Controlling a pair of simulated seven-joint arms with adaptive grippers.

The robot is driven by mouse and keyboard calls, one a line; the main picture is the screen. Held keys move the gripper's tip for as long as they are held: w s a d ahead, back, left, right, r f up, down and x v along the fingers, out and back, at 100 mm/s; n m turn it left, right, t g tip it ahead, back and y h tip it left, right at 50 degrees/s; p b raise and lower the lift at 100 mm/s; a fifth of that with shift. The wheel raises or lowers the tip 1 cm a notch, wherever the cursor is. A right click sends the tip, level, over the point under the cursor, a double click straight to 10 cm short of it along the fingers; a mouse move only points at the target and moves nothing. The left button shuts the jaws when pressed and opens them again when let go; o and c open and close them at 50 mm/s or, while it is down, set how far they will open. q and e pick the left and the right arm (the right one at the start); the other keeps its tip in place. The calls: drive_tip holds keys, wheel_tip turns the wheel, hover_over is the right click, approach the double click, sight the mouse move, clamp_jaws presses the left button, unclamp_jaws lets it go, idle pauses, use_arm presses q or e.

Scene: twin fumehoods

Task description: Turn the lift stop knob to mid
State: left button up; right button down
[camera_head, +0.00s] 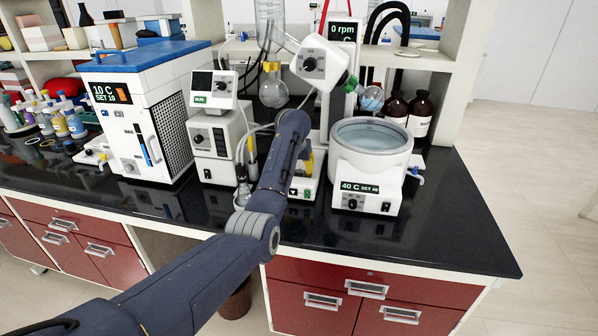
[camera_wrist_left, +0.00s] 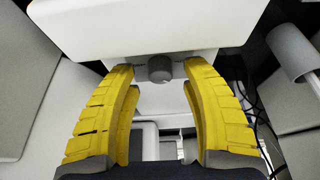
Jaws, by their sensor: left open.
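The small grey round knob (camera_wrist_left: 160,69) sits on the lower front of a white housing (camera_wrist_left: 150,27) in the left wrist view, with small dark print on both sides. My left gripper (camera_wrist_left: 158,74) is open, its yellow fingers spread to the left and right of the knob. The fingertips are close to the housing, and a gap shows on each side of the knob. The knob's pointer and set position are too small to read. In the head view my left arm reaches to the evaporator (camera_head: 310,64) and covers this knob. My right gripper is in neither view.
A water bath (camera_head: 346,160) reading 40 C stands right of my arm. A white pump unit (camera_head: 213,150) and a blue-lidded chiller (camera_head: 120,135) stand to the left. Glassware and tubing hang close by. The black worktop (camera_head: 455,230) is clear at the right front.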

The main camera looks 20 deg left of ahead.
use_arm(q)
drive_tip(key=shift+w+a+f, duration=0.1)
drive_tip(key=shift+w+f, duration=0.1)
drive_tip(key=shift+f, duration=0.25)
clamp_jaws()
idle(0.4)
